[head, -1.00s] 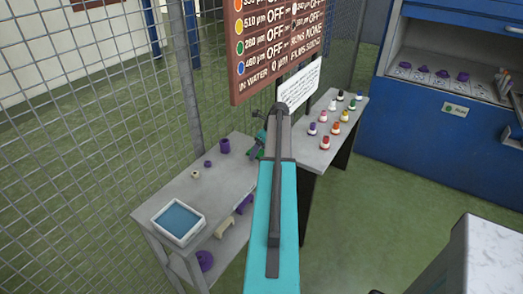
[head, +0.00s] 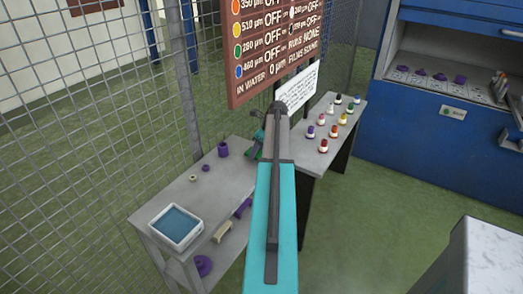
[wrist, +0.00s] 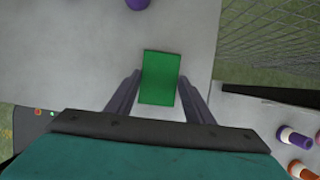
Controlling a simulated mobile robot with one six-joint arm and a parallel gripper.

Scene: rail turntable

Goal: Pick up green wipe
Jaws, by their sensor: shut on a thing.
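The green wipe (wrist: 160,90) is a flat green rectangle between the two fingers of my gripper (wrist: 160,76) in the wrist view. My gripper is shut on it, over the grey table top. In the head view a bit of green (head: 254,153) shows at the left of my arm, by the far end of the grey table (head: 180,198). My arm hides most of the gripper there.
A white tray with blue inside (head: 175,226) stands at the table's near end. A purple cup (head: 223,150) and small pieces stand farther back. Several coloured bottles (head: 323,146) stand on a second table at right. A wire fence (head: 90,130) borders the left.

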